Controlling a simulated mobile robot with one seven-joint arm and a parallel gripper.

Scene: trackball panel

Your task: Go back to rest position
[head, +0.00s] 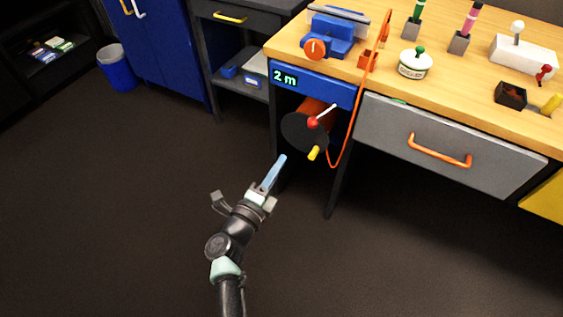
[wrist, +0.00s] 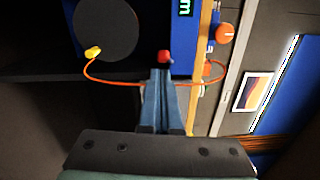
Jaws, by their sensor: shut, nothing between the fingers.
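My gripper (head: 280,165) is shut and empty in the head view, in the air in front of the workbench. Its blue fingers also show together in the wrist view (wrist: 160,75). A dark reel (head: 304,131) with a red knob (head: 312,123) and a yellow handle (head: 314,153) is mounted under the bench top, just beyond the fingertips. In the wrist view the red knob (wrist: 165,57) appears right past the fingertips; I cannot tell whether they touch.
An orange cable (head: 352,125) hangs from the bench beside the reel. A grey drawer (head: 450,140) with an orange handle is shut at the right. A blue vise (head: 330,40) stands on the bench. A blue bin (head: 117,68) stands at the back left. The floor at left is clear.

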